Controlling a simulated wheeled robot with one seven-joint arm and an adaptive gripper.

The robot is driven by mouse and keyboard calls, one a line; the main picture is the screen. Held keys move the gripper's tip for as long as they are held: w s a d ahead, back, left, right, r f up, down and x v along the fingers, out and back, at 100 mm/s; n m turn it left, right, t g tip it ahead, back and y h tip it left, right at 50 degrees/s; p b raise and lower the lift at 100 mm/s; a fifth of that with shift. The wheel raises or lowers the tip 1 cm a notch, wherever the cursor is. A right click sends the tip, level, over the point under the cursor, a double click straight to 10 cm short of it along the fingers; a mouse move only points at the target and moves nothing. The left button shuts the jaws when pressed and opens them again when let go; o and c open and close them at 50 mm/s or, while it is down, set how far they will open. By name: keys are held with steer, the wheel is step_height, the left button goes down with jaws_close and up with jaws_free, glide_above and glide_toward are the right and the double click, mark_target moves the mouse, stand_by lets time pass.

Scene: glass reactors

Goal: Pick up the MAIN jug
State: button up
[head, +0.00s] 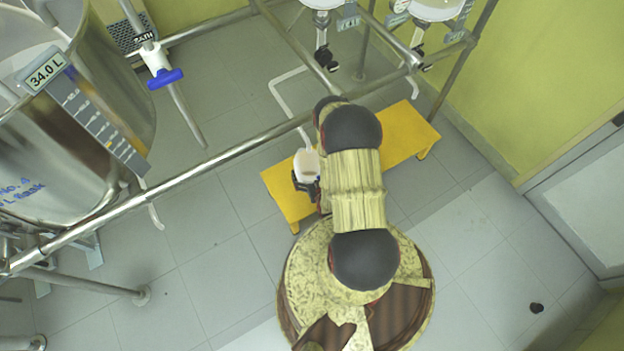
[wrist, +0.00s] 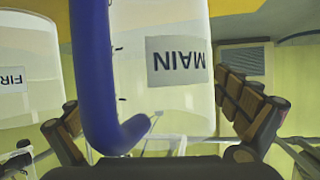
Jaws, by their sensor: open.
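The MAIN jug (wrist: 200,108) is a translucent white jug with a blue handle (wrist: 92,70) and a grey label reading MAIN, upside down in the wrist view. It fills the middle of that view, handle toward me. My gripper (wrist: 152,110) is open, one finger at the left and one at the right of the handle and jug body. I cannot tell whether either finger touches. In the head view a white jug (head: 307,165) stands on the yellow bench, with my gripper (head: 304,186) right beside it, partly hidden by my arm.
A second jug (wrist: 25,50), with a label starting FIR, is at the left in the wrist view. The yellow bench (head: 408,140) is low. A metal rail (head: 205,168) crosses beside it. A steel vessel (head: 110,110) stands at left. Floor at the right is mostly clear.

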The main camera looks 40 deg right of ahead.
steer(key=shift+w, duration=0.15)
steer(key=shift+c, duration=1.3)
steer(key=c, duration=1.1)
steer(key=shift+c, duration=0.5)
